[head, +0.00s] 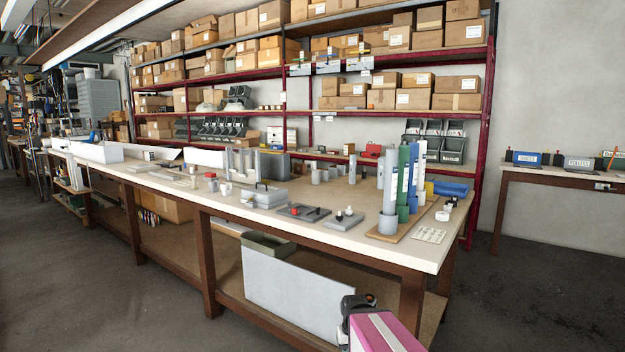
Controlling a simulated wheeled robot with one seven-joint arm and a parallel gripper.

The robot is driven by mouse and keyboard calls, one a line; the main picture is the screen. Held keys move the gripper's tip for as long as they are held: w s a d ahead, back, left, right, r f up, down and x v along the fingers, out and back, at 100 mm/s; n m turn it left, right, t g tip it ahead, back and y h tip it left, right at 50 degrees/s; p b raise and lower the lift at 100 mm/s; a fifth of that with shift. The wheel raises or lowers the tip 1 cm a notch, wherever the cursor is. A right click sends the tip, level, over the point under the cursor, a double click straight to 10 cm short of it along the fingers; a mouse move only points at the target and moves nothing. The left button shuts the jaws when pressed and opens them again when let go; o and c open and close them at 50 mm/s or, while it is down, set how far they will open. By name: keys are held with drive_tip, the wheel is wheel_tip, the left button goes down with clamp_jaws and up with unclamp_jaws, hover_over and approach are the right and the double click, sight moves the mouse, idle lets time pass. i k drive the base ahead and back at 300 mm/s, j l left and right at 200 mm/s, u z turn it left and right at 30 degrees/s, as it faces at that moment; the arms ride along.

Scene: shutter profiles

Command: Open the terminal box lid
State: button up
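A light grey box (264,198) with a small dark handle or latch on top stands near the front edge of the long workbench (338,228), and looks like the terminal box. Its flat lid (263,189) appears shut. It is small in the head view, so hinge and catch details cannot be made out.
Right of the box lie a dark grey plate with knobs (303,212) and a grey block with pegs (344,219). Upright blue and green cylinders (404,182) stand farther right. Several small cups and parts lie to the left. Floor in front (100,290) is clear.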

sight(263, 193)
drive_tip(key=i+j+z, duration=0.1)
drive_tip(key=j+z, duration=0.25)
drive_tip(key=j, duration=0.5)
drive_tip(key=j+z, duration=0.3)
drive_tip(key=j, duration=0.5)
